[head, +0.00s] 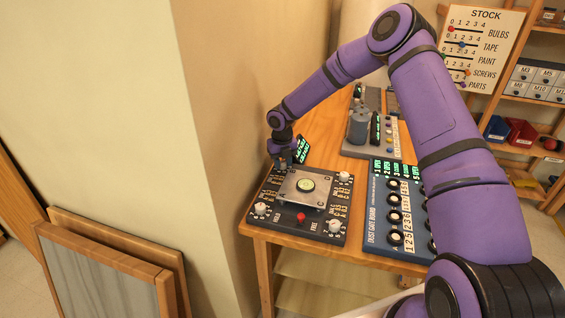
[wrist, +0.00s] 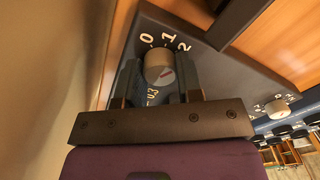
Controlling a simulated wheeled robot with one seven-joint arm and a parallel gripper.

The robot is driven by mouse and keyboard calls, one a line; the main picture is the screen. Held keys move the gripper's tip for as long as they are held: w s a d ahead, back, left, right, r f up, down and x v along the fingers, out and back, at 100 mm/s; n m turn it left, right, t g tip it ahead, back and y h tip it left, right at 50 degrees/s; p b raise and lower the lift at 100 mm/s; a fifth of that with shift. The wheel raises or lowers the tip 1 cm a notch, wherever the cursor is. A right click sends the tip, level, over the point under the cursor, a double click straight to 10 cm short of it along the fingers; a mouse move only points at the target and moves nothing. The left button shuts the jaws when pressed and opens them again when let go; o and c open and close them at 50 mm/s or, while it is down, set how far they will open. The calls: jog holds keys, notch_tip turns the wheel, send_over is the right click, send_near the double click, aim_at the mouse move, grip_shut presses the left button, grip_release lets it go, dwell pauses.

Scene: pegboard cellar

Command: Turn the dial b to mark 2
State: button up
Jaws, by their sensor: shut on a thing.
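A dark panel (head: 320,233) with white dials at its corners lies at the front left of the wooden table. My gripper (head: 283,161) is at its far left corner. In the wrist view my gripper (wrist: 158,82) is shut on a pale round dial (wrist: 157,64), with one dark finger on each side. White figures 0, 1 and 2 curve above the dial. A short reddish line shows on its face, toward the lower right. Fingers cover part of the scale. I cannot read a letter for this dial.
Other dials stand at the panel's far right (head: 344,177), near left (head: 261,209) and near right (head: 334,226) corners. A red knob (head: 301,217) and a round level (head: 306,185) lie between them. A second board (head: 383,236) is to the right. A wall (head: 240,100) is close on the left.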

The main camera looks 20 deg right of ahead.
aim_at(282, 162)
dwell(0.4)
jog(key=o, duration=0.9)
notch_tip(282, 162, up, 11)
jog(key=shift+a+f, duration=0.1)
